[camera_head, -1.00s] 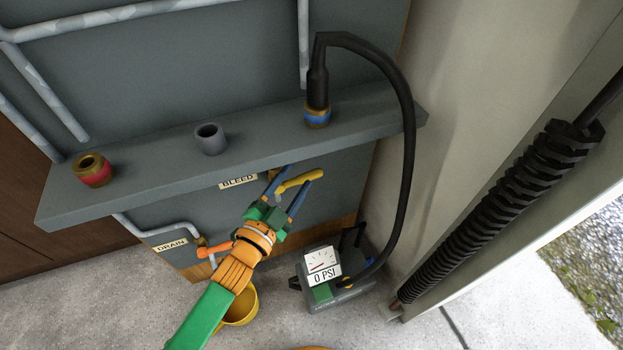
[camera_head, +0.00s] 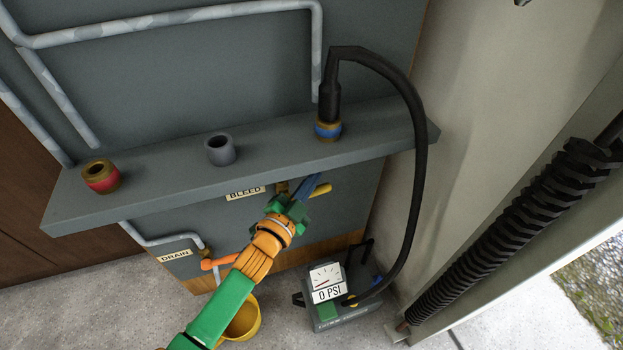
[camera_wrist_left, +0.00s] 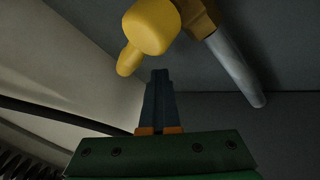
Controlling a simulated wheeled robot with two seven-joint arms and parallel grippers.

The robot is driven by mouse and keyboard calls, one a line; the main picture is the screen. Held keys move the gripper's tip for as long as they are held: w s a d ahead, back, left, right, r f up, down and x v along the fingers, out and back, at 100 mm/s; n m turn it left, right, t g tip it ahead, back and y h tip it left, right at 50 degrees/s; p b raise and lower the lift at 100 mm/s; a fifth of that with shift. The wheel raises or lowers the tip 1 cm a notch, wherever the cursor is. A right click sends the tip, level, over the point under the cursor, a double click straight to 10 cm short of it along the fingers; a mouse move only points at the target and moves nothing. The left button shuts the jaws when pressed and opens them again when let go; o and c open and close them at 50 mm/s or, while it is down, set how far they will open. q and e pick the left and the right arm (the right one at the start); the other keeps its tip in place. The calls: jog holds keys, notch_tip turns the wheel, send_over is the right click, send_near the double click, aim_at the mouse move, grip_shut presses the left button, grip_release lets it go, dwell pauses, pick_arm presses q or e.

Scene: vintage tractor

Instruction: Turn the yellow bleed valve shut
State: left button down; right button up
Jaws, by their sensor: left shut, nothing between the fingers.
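The yellow bleed valve handle (camera_head: 319,189) sticks out to the right under the shelf, beside the BLEED label (camera_head: 245,193). In the left wrist view the valve's rounded yellow knob and lever (camera_wrist_left: 150,28) fill the top, with the brass valve body (camera_wrist_left: 200,18) beside them. My left gripper (camera_head: 313,181) is at the valve and hides part of the handle. In the left wrist view its blue fingers (camera_wrist_left: 159,76) are together with nothing between them, just below the yellow knob. I cannot tell whether they touch it. My right gripper is not in view.
The grey shelf (camera_head: 270,163) overhangs the valve. It carries a red-banded port (camera_head: 101,177), a grey port (camera_head: 220,150) and a blue-banded port (camera_head: 327,130) with a black hose (camera_head: 421,130). Below are an orange drain valve (camera_head: 219,262), a yellow bucket (camera_head: 244,321) and a 0 PSI gauge box (camera_head: 328,286).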

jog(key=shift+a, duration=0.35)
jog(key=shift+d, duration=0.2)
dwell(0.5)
pick_arm(q)
jog(key=c, duration=1.5)
grip_release()
jog(key=o, duration=0.8)
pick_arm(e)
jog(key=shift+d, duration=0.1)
